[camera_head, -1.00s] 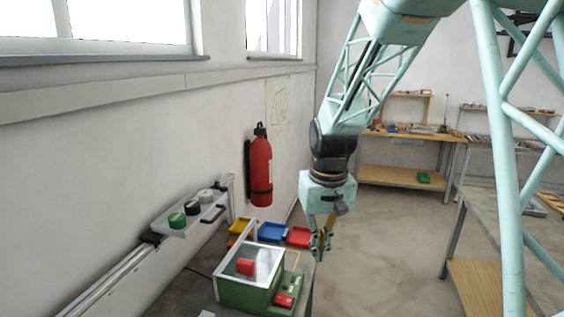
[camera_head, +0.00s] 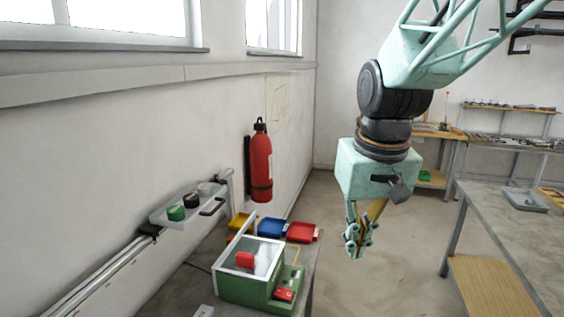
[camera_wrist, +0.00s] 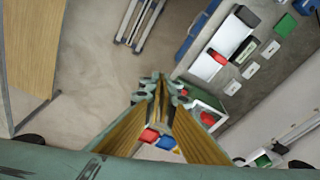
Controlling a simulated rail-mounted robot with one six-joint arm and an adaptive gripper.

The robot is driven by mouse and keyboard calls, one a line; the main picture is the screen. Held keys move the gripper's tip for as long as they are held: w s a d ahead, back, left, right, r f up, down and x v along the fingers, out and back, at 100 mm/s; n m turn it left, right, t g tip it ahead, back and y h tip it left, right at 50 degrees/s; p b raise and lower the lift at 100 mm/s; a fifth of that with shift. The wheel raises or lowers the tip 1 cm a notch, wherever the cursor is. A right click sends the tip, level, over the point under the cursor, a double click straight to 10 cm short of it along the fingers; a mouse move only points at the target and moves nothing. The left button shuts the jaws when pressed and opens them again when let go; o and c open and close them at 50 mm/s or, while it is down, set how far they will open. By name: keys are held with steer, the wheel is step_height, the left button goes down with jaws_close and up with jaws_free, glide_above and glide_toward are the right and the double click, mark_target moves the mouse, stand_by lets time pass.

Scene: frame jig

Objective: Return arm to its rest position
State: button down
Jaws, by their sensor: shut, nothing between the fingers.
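My gripper (camera_head: 359,246) hangs from my pale green arm in the head view, right of the left bench and above the floor. Its fingers point down and are together, with nothing between them. The gripper touches nothing that I can see.
A green-based box with a clear cover (camera_head: 245,270) stands on the left bench, with yellow, blue and red bins (camera_head: 302,232) behind it. A red extinguisher (camera_head: 261,165) hangs on the wall. A grey table (camera_head: 500,222) stands at right. Open floor (camera_head: 400,270) lies between.

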steer(key=s+d+t+b, duration=0.1)
steer(key=s+d+b, duration=0.1)
steer(key=s, duration=1.1)
steer(key=s+d+m+b, duration=0.1)
steer(key=s+d+b, duration=0.2)
steer(key=s, duration=1)
steer(key=shift+d+r+t, duration=0.2)
steer(key=shift+r+t, duration=0.1)
steer(key=shift+t, duration=0.1)
